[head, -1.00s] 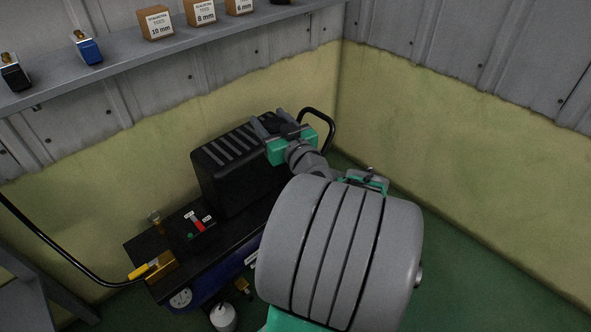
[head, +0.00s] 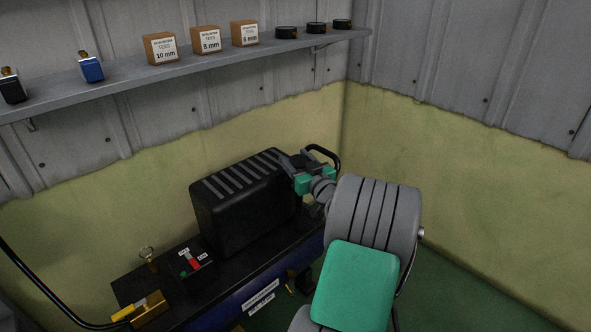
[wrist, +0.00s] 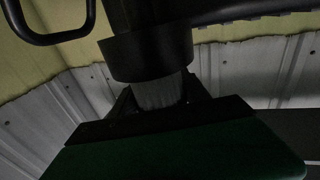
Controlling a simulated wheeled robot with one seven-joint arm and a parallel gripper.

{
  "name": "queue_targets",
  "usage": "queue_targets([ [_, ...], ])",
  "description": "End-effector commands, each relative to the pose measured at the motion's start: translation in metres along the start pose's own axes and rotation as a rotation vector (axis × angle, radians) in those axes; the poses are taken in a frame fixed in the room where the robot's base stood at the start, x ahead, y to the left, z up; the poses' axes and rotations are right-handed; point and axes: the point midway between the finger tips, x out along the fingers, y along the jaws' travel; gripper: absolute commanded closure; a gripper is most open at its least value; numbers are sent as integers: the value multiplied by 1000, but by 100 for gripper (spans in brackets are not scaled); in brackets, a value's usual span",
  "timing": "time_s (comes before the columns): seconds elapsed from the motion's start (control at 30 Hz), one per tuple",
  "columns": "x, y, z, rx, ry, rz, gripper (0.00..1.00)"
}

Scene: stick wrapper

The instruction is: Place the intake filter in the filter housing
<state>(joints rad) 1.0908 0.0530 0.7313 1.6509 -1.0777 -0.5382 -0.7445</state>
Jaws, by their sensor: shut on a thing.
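My gripper (head: 295,163) is at the right end of the black ribbed compressor cover (head: 240,198) in the head view, its fingers pointing up and left. In the wrist view, its dark fingers (wrist: 160,98) are shut around a pale grey pleated piece, the intake filter (wrist: 160,92). The filter's far end meets the rim of a black round part (wrist: 148,50), which looks like the filter housing. I cannot tell whether the filter is inside it or only against it. The filter is hidden in the head view.
A black bent handle (head: 324,155) stands close behind my gripper. A grey wall shelf (head: 130,93) above carries small boxes (head: 160,48) and black discs (head: 286,33). The right side is clear.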

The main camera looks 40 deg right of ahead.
Motion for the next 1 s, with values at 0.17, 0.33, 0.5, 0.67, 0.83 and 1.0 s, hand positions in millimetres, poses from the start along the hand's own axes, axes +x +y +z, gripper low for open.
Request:
queue_targets([
  [0.17,-3,-2,23,17,-36,1,100],
  [0.33,-3,-3,23,17,-36,0,34],
  [0.5,-3,-2,19,13,-30,0,25],
  [0.67,-3,-2,17,12,-27,0,25],
  [0.83,-17,0,15,12,-27,3,25],
  [1.0,-58,1,13,13,-26,8,25],
])
